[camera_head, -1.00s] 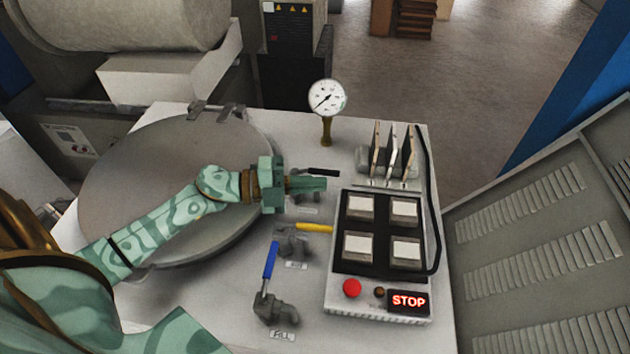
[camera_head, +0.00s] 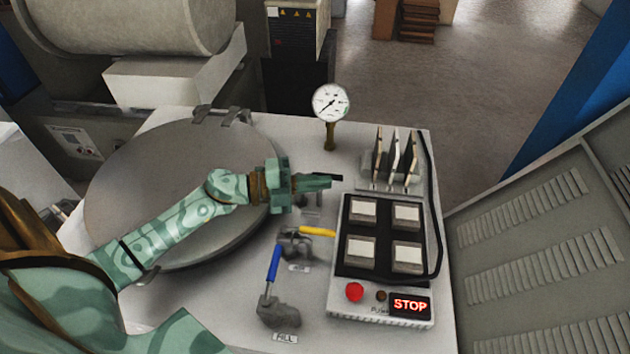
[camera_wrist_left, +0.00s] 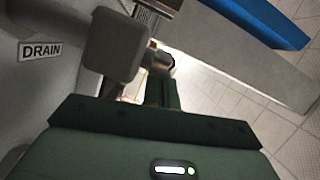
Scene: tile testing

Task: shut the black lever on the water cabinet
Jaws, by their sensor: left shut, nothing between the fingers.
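The black lever (camera_head: 337,178) is on the top of the water cabinet (camera_head: 150,310). Only its dark end shows in the head view, just past my left fingertips; the rest is hidden behind them. My left gripper (camera_head: 325,182) is shut and empty, reaching in from the left at the lever. I cannot tell whether it touches the lever. In the left wrist view, my green gripper finger (camera_wrist_left: 158,90) is beside a grey valve body (camera_wrist_left: 117,45), near a DRAIN label (camera_wrist_left: 40,50). My right gripper is not in view.
A yellow lever (camera_head: 318,231) and a blue lever (camera_head: 273,262) stand nearer the front. A control box (camera_head: 335,300) with a STOP display is to the right. A pressure gauge (camera_head: 331,103) stands behind, and a round lid (camera_head: 140,190) lies left, under my arm.

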